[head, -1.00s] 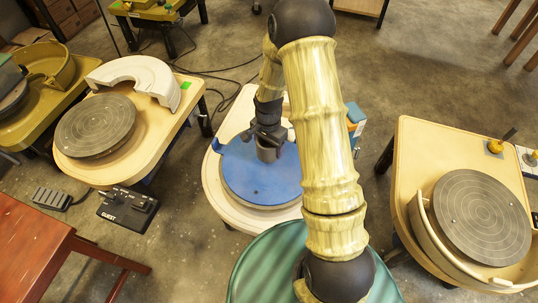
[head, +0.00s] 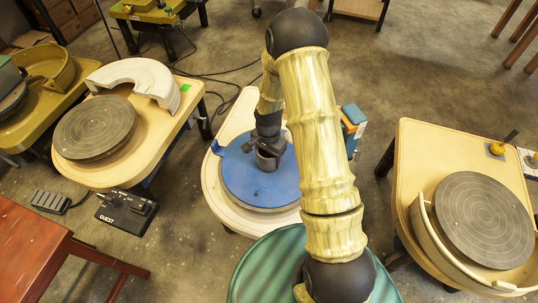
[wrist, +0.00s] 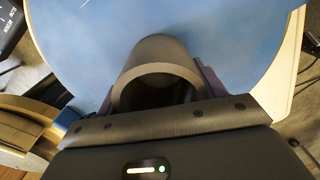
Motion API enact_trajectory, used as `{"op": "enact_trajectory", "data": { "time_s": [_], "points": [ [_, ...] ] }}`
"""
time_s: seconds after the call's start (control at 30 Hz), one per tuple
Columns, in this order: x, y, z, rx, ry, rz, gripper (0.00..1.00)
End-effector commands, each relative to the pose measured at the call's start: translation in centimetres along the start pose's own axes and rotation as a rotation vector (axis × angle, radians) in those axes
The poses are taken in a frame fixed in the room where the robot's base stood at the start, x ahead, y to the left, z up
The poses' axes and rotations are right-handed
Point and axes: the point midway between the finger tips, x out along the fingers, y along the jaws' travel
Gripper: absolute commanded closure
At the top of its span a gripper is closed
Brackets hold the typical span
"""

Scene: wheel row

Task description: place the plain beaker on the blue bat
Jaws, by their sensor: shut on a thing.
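The plain beaker (head: 266,163) is a grey, hollow cylinder. My gripper (head: 268,148) is shut on it, over the upper right part of the blue bat (head: 244,184). In the wrist view the beaker (wrist: 158,50) points its open rim toward the camera, between the two fingers of my gripper (wrist: 160,88). The blue bat (wrist: 75,40) fills the background there. The beaker's base is at or very near the bat's surface; I cannot tell whether they touch. The rest of the bat's top looks bare.
The bat sits on a white-topped wheel (head: 211,181). A blue and orange box-like item (head: 353,120) is at its right. Other wheels with grey discs stand left (head: 95,127) and right (head: 482,220). A green round surface (head: 262,262) is in front.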

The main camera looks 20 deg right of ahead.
Motion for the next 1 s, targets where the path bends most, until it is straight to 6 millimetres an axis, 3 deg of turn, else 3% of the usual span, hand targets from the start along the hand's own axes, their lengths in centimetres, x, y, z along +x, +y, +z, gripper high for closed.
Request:
{"op": "enact_trajectory", "data": {
  "time_s": [0.07,0.1,0.2,0.63,1.0],
  "points": [
    [0.3,0.0,0.0,0.000,0.000,0.000,0.60],
    [0.3,0.0,0.0,0.000,0.000,0.000,0.27],
    [0.2,0.0,0.0,0.000,0.000,0.000,0.09],
    [-0.8,0.0,0.0,0.000,0.001,-0.001,0.09],
    [-7.4,0.0,-0.1,0.002,0.003,-0.003,0.09]
  ]
}}
